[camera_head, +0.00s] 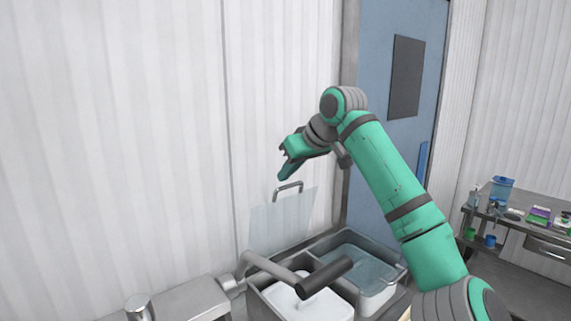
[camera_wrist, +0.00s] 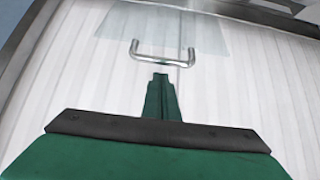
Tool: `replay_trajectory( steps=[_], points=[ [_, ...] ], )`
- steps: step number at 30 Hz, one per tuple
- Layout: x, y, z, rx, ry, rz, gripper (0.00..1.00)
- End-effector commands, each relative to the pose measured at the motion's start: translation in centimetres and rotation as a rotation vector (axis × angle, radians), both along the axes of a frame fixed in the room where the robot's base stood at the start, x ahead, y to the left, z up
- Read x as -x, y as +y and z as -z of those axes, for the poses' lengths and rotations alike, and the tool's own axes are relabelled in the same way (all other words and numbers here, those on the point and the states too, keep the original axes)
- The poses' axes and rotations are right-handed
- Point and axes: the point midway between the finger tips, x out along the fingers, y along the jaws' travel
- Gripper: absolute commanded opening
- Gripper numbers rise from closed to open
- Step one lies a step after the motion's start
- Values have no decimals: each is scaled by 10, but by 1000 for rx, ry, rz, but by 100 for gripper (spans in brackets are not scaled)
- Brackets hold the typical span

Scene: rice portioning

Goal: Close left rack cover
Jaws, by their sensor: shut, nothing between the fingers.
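The left rack cover (camera_head: 268,226) is a clear panel with a grey bar handle (camera_head: 288,187). It stands up open against the wall side, above the left bin of the rack. In the wrist view the clear cover (camera_wrist: 205,35) and its metal handle (camera_wrist: 163,57) lie just beyond my fingertips. My gripper (camera_head: 285,170) is above the handle and a little to its left in the head view, apart from it. In the wrist view my gripper (camera_wrist: 160,80) shows its fingers shut together and empty.
The rack (camera_head: 318,235) has a left bin with a white container (camera_head: 310,305) and a right bin with a clear-covered container (camera_head: 365,275). A dark cylindrical handle (camera_head: 325,276) juts over the left bin. A blue door (camera_head: 375,130) stands behind. A cluttered table (camera_head: 540,237) is far right.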

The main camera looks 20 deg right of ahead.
Motion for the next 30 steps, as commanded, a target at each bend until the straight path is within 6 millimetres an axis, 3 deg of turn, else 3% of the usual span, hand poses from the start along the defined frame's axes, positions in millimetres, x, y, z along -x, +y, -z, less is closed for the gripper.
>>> replay_trajectory(
  steps=[6, 22, 30],
  points=[
    [12, -3, 5, 0, 0, -1, 0],
    [15, -5, 7, -3, -7, -1, 0],
    [28, -18, 13, -28, -64, 6, 0]
  ],
)
